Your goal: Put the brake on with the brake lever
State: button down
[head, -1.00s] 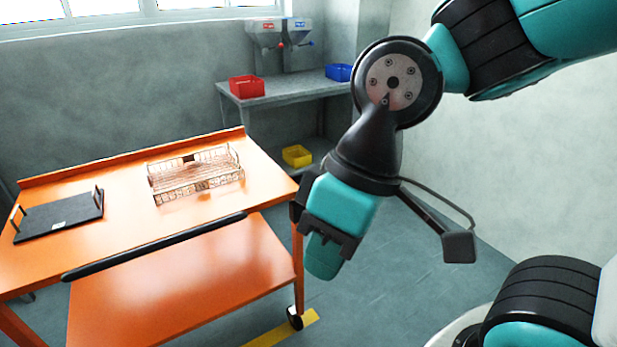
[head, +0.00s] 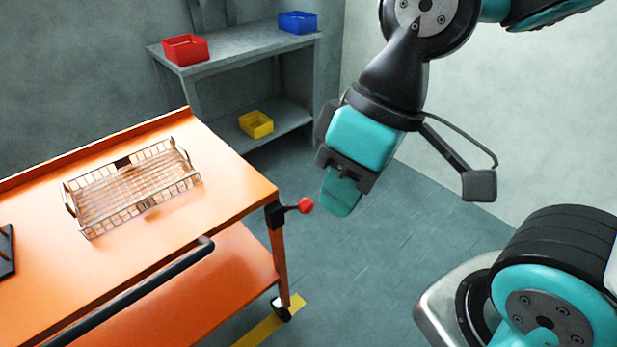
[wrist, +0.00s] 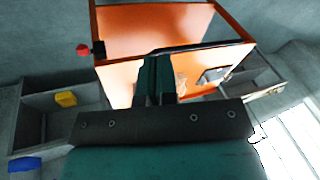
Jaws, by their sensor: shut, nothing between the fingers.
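The brake lever (head: 305,205) is a short dark arm with a red ball knob, on a black mount at the right corner post of the orange cart (head: 235,205). In the wrist view the red knob (wrist: 83,50) shows at the upper left, beside the cart's corner. My gripper (head: 340,192) is shut and empty. In the head view it hangs just right of the knob and appears apart from it. In the wrist view its fingers (wrist: 155,80) point toward the cart, with the knob off to their left.
A wire basket (head: 135,190) sits on the cart top, and a black push handle (head: 140,290) runs along its near edge. A grey bench (head: 240,45) with red, blue and yellow bins stands behind. The floor right of the cart is clear.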

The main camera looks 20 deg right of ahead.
jog(key=w+d+f+m+h+p, duration=0.1)
jog(key=w+d+f+p, duration=0.1)
jog(key=w, duration=0.6)
jog(key=w+d+f+m+h+p, duration=0.1)
jog(key=w+f, duration=0.3)
jog(key=w, duration=0.4)
jog(key=w+d+f+m+h+p, duration=0.1)
jog(key=w+d+f+p, duration=0.1)
jog(key=w, duration=0.6)
jog(key=shift+d+f+t+h+p, duration=0.3)
jog(key=shift+d+f+t+p, duration=0.15)
jog(key=shift+p, duration=0.65)
jog(key=p, duration=0.2)
send_over(297, 208)
jog(key=d, duration=0.1)
notch_tip(297, 208, down, 9)
jog(key=f, duration=0.1)
jog(key=f+p, duration=0.1)
jog(key=f, duration=0.1)
jog(key=shift+s+d+f, duration=0.15)
jog(key=shift+s, duration=0.2)
jog(key=shift+s+f, duration=0.2)
jog(key=shift+f, duration=0.35)
